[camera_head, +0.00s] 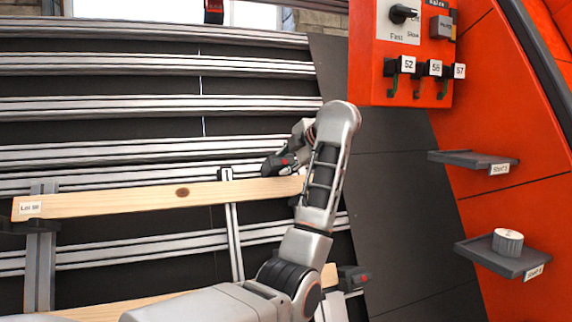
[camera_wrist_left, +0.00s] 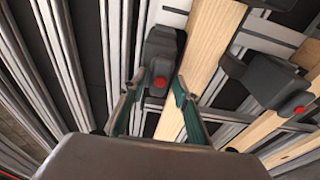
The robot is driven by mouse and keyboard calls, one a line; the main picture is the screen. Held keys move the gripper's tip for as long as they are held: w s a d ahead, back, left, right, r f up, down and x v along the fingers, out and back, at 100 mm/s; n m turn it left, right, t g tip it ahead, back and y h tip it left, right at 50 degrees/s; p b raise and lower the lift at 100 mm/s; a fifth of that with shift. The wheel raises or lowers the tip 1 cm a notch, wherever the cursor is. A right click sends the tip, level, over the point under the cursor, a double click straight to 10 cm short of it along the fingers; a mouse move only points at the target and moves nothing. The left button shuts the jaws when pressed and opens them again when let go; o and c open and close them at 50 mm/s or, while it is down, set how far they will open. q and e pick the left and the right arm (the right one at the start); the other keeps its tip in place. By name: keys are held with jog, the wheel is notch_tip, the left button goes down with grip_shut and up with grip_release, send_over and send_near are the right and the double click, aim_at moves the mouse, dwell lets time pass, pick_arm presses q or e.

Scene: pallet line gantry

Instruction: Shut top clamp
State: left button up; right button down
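The top clamp (camera_head: 283,162) is a dark block with a red button, at the right part of the upper wooden board (camera_head: 120,201) in the head view. In the left wrist view a dark clamp with a red button (camera_wrist_left: 161,50) lies between and just beyond the fingers of my left gripper (camera_wrist_left: 157,85). The two teal-lined fingers are apart with a gap between them, and I cannot tell whether they touch the clamp. In the head view my left arm hides part of the board and clamp area. My right gripper is not in view.
A lower clamp (camera_head: 354,279) with a red button sits below right, near a lower board (camera_head: 125,306). Metal rails cross the dark panel. An orange cabinet (camera_head: 480,190) on the right carries a control box (camera_head: 400,88) and two small shelves (camera_head: 475,160).

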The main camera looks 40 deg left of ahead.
pick_arm(q)
grip_shut()
jog(key=m+p, duration=0.4)
jog(key=m, duration=0.2)
jog(key=shift+r+y, duration=0.1)
jog(key=shift+y, duration=0.2)
jog(key=shift+m+t+p, duration=0.4)
jog(key=shift+m+p, duration=0.1)
jog(key=shift+m, duration=0.8)
